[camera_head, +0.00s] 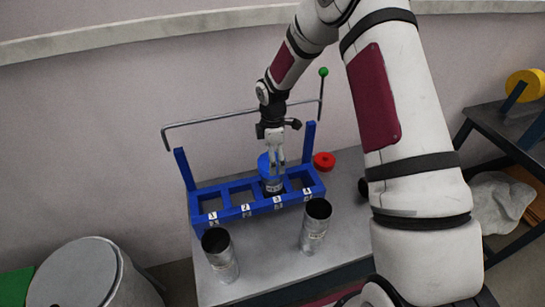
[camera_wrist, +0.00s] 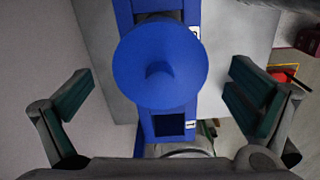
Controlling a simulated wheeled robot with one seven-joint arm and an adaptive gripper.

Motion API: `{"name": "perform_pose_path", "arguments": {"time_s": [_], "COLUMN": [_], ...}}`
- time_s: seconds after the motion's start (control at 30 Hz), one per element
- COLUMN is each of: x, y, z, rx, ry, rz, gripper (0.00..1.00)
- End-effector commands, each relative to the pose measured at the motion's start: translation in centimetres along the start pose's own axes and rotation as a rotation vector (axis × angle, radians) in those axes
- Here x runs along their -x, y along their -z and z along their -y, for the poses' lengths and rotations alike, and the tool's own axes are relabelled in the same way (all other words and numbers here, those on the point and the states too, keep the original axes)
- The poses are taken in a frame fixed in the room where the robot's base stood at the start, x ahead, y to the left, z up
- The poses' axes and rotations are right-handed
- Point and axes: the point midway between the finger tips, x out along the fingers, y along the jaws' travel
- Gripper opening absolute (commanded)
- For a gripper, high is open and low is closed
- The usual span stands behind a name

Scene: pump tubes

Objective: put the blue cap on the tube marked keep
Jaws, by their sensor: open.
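The blue cap (camera_head: 264,164) is at the top of a metal tube (camera_head: 272,185) that stands in slot 3 of the blue rack (camera_head: 235,213). The tube's label is too small to read. In the wrist view the blue cap (camera_wrist: 160,50) is a round disc with a small knob and hides most of what is under it. I cannot tell whether it is fully seated. My gripper (camera_head: 277,158) is just above the cap. Its fingers are open, and in the wrist view my gripper (camera_wrist: 162,98) has clear gaps either side of the cap.
Two open metal tubes stand on the grey table in front of the rack, one at left (camera_head: 220,255) and one at right (camera_head: 315,228). A red cap (camera_head: 324,160) lies behind the rack's right end. A bent metal rod (camera_head: 230,116) with a green knob rises behind the rack.

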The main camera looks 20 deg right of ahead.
Motion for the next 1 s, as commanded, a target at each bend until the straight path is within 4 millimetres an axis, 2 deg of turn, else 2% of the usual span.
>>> {"name": "perform_pose_path", "arguments": {"time_s": [0.17, 0.4, 0.53, 0.7, 0.93, 1.0], "x": [2.5, 7.5, 9.6, 11.2, 12.1, 13.0], "y": [-0.1, 0.0, -0.1, 0.0, 0.0, -0.1], "z": [-0.1, -0.1, -0.1, 0.0, 0.1, 0.3], "rx": [-0.002, -0.001, -0.001, 0.0, -0.008, -0.029], "ry": [-0.004, -0.005, -0.004, -0.002, -0.004, -0.015], "rz": [0.0, -0.001, 0.0, 0.0, 0.002, 0.008], "gripper": [1.0, 1.0, 1.0, 1.0, 1.0, 1.0]}}
